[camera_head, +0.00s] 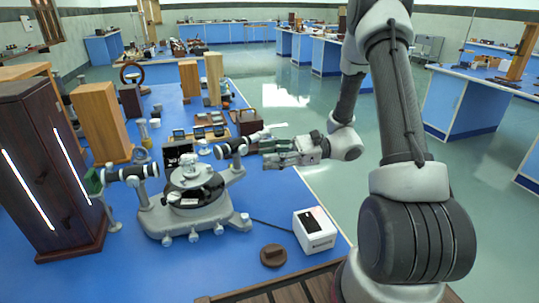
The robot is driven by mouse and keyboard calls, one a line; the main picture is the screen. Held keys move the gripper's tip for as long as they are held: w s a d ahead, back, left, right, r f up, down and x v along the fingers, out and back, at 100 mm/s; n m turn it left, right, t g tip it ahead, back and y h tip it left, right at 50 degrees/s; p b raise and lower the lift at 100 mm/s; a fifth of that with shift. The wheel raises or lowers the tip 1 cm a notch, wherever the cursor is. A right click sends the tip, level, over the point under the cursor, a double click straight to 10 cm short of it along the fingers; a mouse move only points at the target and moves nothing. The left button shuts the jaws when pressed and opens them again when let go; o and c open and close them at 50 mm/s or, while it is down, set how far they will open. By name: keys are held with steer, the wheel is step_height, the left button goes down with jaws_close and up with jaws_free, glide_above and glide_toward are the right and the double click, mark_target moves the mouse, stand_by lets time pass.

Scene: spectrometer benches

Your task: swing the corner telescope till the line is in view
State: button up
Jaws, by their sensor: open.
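A spectrometer (190,213) with a grey base and dark round table stands on the blue bench. Its telescope (233,149), a grey tube with dark ends, points to the upper right of the round table. Another tube (130,173) of the instrument points left, towards a dark wooden cabinet. My gripper (268,153) is open and reaches in from the right, with its fingers close to the telescope's outer end. I cannot tell whether they touch it. The line and the view through the eyepiece do not show.
The dark cabinet (45,170) with two bright strips stands at the left. A white box (314,230) with a cable and a round brown piece (273,255) lie in front. Wooden blocks (101,122) and small dark panels (198,133) stand behind.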

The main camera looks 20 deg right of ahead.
steer(key=shift+a, duration=0.15)
jaws_close()
jaws_free()
stand_by(0.4)
steer(key=s+d, duration=0.1)
steer(key=d, duration=1.1)
steer(key=shift+s, duration=0.1)
